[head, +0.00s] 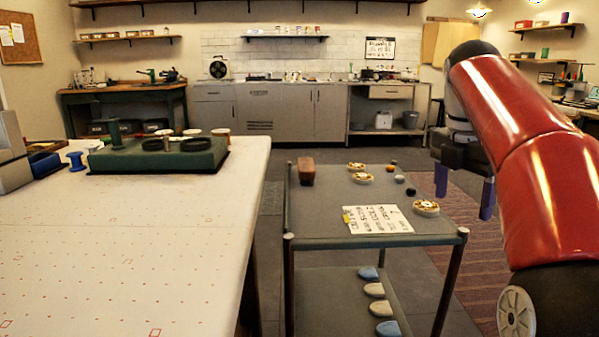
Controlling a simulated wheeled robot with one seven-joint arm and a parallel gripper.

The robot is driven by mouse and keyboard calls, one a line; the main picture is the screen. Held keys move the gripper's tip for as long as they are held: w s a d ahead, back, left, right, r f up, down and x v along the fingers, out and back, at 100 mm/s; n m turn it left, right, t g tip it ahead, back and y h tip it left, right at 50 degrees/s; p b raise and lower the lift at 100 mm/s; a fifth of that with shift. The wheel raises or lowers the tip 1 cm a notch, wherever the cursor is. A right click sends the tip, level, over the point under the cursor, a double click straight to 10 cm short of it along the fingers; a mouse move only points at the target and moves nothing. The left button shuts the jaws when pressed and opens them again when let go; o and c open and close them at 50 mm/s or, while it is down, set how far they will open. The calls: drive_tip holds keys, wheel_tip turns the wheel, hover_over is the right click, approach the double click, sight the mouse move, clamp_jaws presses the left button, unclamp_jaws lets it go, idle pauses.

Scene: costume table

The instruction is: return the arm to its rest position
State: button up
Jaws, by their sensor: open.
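My gripper (464,199) hangs at the right of the head view, at the end of my red arm. Its two bluish fingers point down and stand apart, with nothing between them. It appears near the right edge of the grey cart (350,243); its exact height and distance from the cart cannot be told. The arm is bent, coming in from the lower right corner and reaching up and forward.
A white table (120,240) with a green tray (160,158) fills the left. A reddish rug (455,260) lies right of the cart.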

drive_tip(key=s+a+f+m+t, duration=0.1)
drive_tip(key=s+a+f+m, duration=0.3)
drive_tip(key=s+f+m, duration=0.2)
drive_tip(key=s+a+f+m+t+y, duration=0.1)
drive_tip(key=s+a+f+m+t, duration=0.1)
drive_tip(key=s+a+f+m, duration=0.2)
drive_tip(key=s+a+f+m+t, duration=0.1)
drive_tip(key=s+a+f+m, duration=0.3)
drive_tip(key=s+f+m, duration=0.5)
wheel_tip(320, 180, down, 3)
drive_tip(key=m, duration=0.3)
drive_tip(key=shift+s+a+r+m+t+y, duration=0.2)
drive_tip(key=shift+s+m+t+y, duration=0.1)
drive_tip(key=shift+s+m+t, duration=0.1)
